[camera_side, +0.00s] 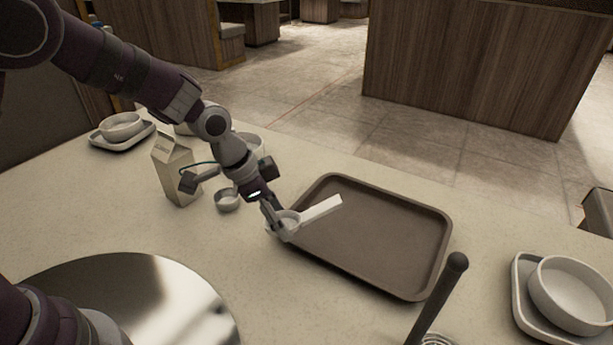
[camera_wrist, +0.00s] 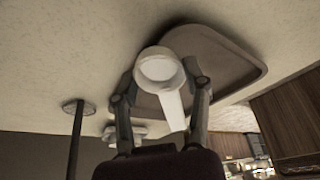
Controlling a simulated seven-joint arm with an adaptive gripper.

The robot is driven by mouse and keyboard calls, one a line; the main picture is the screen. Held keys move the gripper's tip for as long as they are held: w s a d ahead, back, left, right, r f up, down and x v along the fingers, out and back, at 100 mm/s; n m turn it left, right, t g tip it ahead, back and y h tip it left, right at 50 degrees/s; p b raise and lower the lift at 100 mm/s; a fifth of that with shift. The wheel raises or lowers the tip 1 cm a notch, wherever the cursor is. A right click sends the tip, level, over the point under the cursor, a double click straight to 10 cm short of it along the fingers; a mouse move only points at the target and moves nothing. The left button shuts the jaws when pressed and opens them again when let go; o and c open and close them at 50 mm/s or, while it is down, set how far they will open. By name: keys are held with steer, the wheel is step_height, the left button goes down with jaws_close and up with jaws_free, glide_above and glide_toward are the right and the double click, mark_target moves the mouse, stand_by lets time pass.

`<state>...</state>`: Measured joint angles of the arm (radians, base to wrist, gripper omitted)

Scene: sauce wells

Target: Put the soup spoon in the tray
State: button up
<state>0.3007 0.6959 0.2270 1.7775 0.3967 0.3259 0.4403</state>
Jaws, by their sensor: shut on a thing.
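The white soup spoon (camera_side: 322,209) is held at its round bowl end by my gripper (camera_side: 275,224). Its flat handle points right and up in the side view, over the tray's left part. The brown tray (camera_side: 395,274) lies on the counter; the spoon's bowl is at its left rim. I cannot tell whether the spoon touches the tray. In the wrist view the spoon (camera_wrist: 160,68) sits between the two fingers of my gripper (camera_wrist: 160,85), with the tray (camera_wrist: 215,48) behind it.
A carton (camera_side: 176,172) and a small cup (camera_side: 228,200) stand left of my gripper. A bowl (camera_side: 572,290) on a small dish is at the right. A black upright rod (camera_side: 437,300) stands in front of the tray. A round metal plate (camera_side: 130,300) is at front left.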

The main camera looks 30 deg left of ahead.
glide_above(315, 231)
steer(key=s, duration=0.1)
steer(key=shift+s+a+f, duration=0.1)
steer(key=shift+a+f, duration=0.2)
steer(key=shift+a, duration=0.1)
steer(key=shift+f, duration=1.75)
steer(key=shift+f, duration=0.1)
steer(key=shift+f, duration=0.35)
steer(key=o, duration=1.2)
steer(key=shift+f, duration=0.1)
steer(key=shift+c, duration=0.2)
